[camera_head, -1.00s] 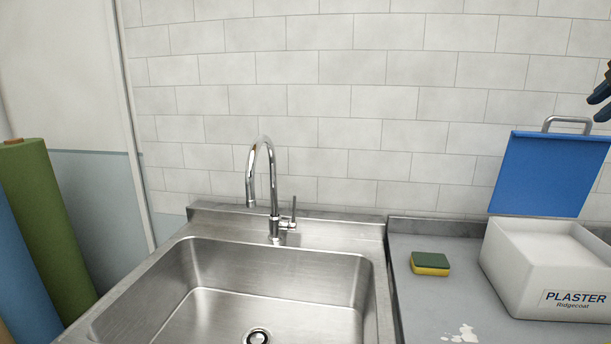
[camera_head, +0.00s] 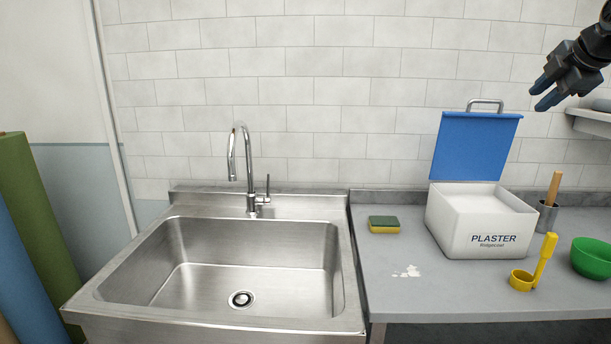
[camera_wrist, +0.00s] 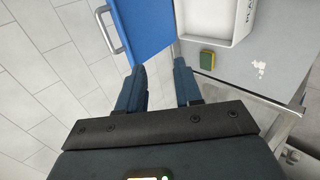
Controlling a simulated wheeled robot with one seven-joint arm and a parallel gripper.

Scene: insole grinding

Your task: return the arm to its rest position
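My gripper (camera_head: 543,92) is at the upper right of the head view, up in the air above and to the right of the plaster box. In the wrist view my gripper (camera_wrist: 160,82) shows two blue fingers standing apart with nothing between them. It is open and empty. The blue lid (camera_head: 476,146) of the plaster box stands raised, with a metal handle on its top edge; it also shows in the wrist view (camera_wrist: 150,25). Most of my arm is outside the head view.
The white plaster box (camera_head: 480,222) stands open on the grey counter (camera_head: 390,285). A sponge (camera_head: 384,225), a yellow scoop (camera_head: 533,270), a green bowl (camera_head: 592,257) and a metal cup (camera_head: 546,217) stand there too. A steel sink (camera_head: 240,265) is left. A shelf (camera_head: 592,121) is at right.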

